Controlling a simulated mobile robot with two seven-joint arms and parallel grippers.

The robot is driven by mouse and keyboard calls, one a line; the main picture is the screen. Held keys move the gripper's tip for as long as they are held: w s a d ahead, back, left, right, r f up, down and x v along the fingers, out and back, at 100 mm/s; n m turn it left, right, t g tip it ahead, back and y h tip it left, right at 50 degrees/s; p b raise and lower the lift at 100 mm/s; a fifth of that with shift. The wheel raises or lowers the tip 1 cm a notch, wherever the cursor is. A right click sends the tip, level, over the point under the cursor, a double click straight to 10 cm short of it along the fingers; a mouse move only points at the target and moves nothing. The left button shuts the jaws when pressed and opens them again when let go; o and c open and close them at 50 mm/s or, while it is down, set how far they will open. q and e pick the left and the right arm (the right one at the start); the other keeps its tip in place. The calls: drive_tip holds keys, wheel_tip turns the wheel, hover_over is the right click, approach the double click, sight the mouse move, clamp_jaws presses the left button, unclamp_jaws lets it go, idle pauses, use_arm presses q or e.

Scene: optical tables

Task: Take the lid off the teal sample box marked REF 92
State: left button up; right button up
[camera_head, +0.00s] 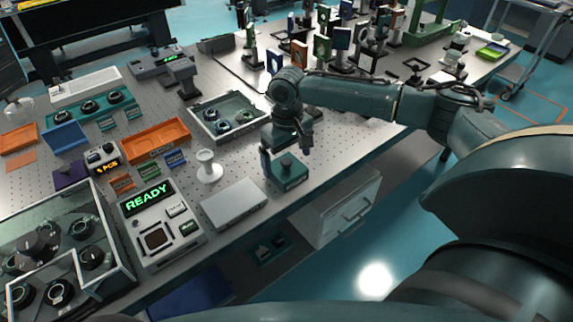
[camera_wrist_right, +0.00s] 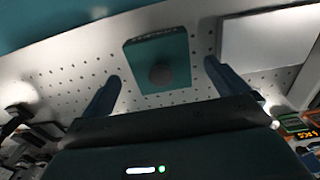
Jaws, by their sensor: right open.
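A small teal box (camera_head: 287,178) with a dark round knob (camera_head: 287,160) on its lid stands near the table's front edge, right of a flat silver box. Its lid appears to be on; I cannot read its marking. My right gripper (camera_head: 287,153) is open above it, pointing down, its fingers on either side of the knob. In the right wrist view the teal box (camera_wrist_right: 158,50) and knob (camera_wrist_right: 162,75) lie between and beyond the two spread fingers (camera_wrist_right: 161,70). The fingers appear apart from the box. My left gripper is not in view.
The flat silver box (camera_head: 234,203) and a white pedestal dish (camera_head: 208,168) stand left of the teal box. A READY instrument (camera_head: 158,220), an orange tray (camera_head: 155,138) and a glass-sided tray (camera_head: 226,117) are farther left. Optics crowd the back. The perforated table's front edge is close.

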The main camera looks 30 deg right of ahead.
drive_tip(key=shift+f, duration=0.55)
drive_tip(key=c, duration=1.1)
drive_tip(key=shift+r, duration=0.1)
